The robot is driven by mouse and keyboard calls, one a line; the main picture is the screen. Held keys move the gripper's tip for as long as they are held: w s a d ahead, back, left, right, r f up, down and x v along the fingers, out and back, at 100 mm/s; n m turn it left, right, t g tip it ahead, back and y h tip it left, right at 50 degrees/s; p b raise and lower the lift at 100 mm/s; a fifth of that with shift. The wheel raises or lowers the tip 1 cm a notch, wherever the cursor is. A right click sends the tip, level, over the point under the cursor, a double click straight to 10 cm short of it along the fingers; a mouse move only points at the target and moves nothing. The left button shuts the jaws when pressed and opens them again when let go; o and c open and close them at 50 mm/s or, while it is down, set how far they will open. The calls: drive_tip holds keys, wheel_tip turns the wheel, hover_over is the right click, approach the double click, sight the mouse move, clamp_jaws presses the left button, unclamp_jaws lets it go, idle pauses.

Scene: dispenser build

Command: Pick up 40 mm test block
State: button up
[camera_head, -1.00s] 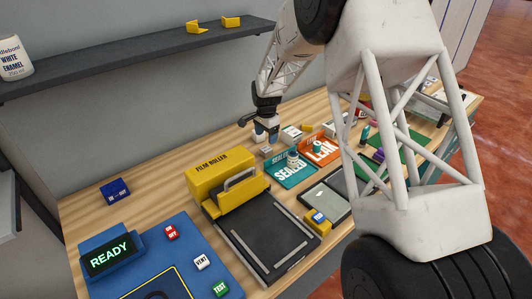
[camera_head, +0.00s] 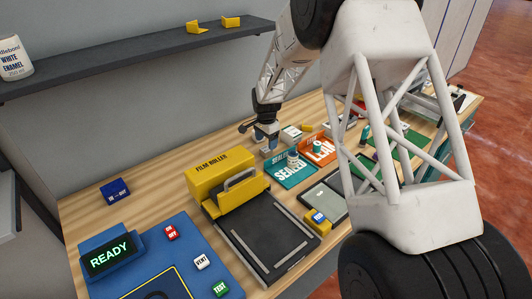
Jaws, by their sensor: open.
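My gripper (camera_head: 267,142) is at the back middle of the bench, pointing down with its jaws open. A small pale block (camera_head: 266,152), which may be the 40 mm test block, is right below the fingertips. The fingers hide part of it, and I cannot tell whether they are around it or just above it. Another whitish block (camera_head: 291,133) lies just right of the gripper. Both are too small for me to read any marking.
A teal SEALED tray (camera_head: 290,173) and an orange LEAK tray (camera_head: 320,149) lie right of the gripper. The yellow film roller (camera_head: 212,170) stands in front to the left. A dark shelf (camera_head: 140,57) runs along the wall. Bare wood lies left of the gripper.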

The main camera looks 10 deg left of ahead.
sight(266, 149)
drive_tip(key=shift+f, duration=2.55)
drive_tip(key=shift+w, duration=0.1)
drive_tip(key=c, duration=1.3)
